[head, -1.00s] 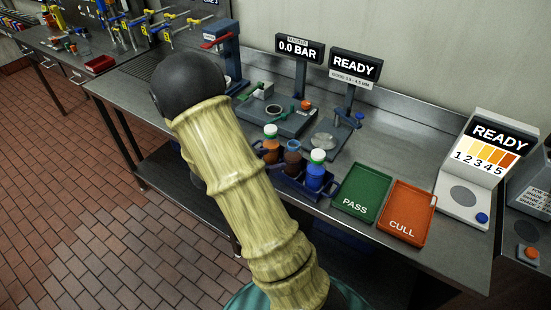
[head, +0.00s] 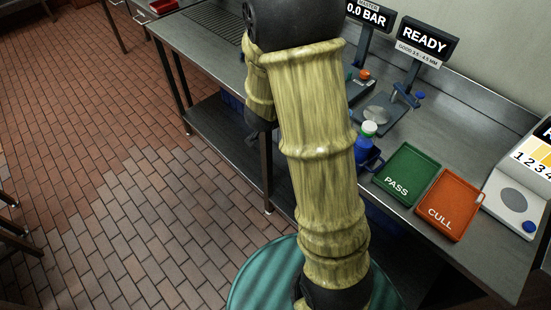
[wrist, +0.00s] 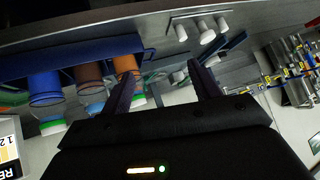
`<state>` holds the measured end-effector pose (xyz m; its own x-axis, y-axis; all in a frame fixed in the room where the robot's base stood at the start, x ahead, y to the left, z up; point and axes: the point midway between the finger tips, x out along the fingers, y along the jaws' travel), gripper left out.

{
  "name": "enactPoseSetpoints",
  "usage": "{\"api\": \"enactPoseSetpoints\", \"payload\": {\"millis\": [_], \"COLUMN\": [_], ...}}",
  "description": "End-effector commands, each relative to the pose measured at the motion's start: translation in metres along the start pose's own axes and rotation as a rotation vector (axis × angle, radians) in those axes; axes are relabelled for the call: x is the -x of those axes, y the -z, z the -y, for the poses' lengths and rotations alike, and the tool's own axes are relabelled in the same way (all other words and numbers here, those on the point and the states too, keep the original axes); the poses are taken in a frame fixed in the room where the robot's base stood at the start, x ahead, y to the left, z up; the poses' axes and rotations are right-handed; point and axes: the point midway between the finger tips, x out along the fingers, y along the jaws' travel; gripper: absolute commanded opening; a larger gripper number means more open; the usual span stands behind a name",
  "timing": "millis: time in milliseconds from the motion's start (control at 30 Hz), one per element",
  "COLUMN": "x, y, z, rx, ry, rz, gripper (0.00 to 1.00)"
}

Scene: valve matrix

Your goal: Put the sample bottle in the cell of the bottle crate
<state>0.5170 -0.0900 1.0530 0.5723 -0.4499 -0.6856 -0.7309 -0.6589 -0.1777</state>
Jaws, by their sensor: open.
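The blue bottle crate (wrist: 70,50) is at the upper left in the wrist view, seen upside down. It holds a blue bottle (wrist: 45,88), a brown bottle (wrist: 88,75) and an orange bottle (wrist: 125,65). I cannot tell which is the sample bottle. My gripper (wrist: 163,68) is open, with nothing seen between its fingers; its left finger overlaps the orange bottle in the picture, and I cannot tell whether they touch. In the head view my arm hides most of the crate; the blue bottle (head: 363,152) with a green and white cap shows beside it.
The green PASS tray (head: 407,172) and orange CULL tray (head: 450,203) lie right of the crate on the steel bench. The READY gauge stand (head: 422,40) is behind. White pegs (wrist: 205,30) stick out near the top of the wrist view. Open tiled floor is at left.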

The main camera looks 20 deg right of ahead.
Motion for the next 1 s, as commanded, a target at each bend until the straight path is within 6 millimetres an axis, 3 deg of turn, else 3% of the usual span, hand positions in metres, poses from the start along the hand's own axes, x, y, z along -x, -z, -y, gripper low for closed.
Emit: {"api": "enactPoseSetpoints", "payload": {"millis": [100,233,367,500,667,1000], "x": [0.033,0.073,0.114,0.145,0.158,0.158], "y": [-0.020,-0.049,-0.074,-0.091,-0.097,-0.097], "z": [0.017,0.017,-0.005,-0.040,-0.060,-0.060], "rx": [0.131,0.315,0.525,0.724,0.822,0.824], "ry": [0.151,0.264,0.313,0.298,0.270,0.269], "rz": [0.144,0.304,0.448,0.559,0.607,0.609], "gripper": [0.62,0.62,0.62,0.62,0.62,0.62]}}
